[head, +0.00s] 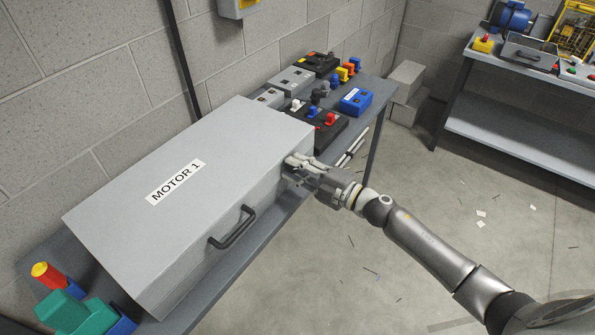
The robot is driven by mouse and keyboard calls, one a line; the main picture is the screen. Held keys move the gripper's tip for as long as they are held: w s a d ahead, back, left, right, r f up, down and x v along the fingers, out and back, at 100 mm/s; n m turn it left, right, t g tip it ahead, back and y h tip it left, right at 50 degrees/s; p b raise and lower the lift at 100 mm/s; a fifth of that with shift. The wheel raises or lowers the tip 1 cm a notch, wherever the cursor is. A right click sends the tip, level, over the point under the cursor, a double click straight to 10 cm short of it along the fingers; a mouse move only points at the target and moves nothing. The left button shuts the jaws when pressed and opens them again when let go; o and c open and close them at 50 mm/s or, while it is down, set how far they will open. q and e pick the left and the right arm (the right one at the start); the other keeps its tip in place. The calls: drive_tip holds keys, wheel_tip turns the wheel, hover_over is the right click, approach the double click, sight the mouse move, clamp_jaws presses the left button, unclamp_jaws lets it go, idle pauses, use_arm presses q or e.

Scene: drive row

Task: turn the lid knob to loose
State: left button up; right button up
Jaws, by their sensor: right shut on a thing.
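A large grey box labelled MOTOR 1 (130,238) lies on the bench with its lid down. A dark handle (233,228) sits on its front side. My right gripper (292,168) is at the right end of the box's front side, below the lid edge. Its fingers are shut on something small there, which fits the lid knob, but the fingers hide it. I cannot tell which way the knob is turned. My left gripper is not in view.
Switch boxes and a black panel with coloured knobs (335,137) stand behind the box, with a blue box (356,101) beside them. Red, green and blue parts (62,310) lie at the near left. A second bench (530,150) stands right; the floor between is mostly clear.

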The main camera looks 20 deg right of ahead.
drive_tip(key=shift+n+b, duration=0.65)
drive_tip(key=shift+n, duration=1.25)
drive_tip(key=o, duration=1)
drive_tip(key=v, duration=1.2)
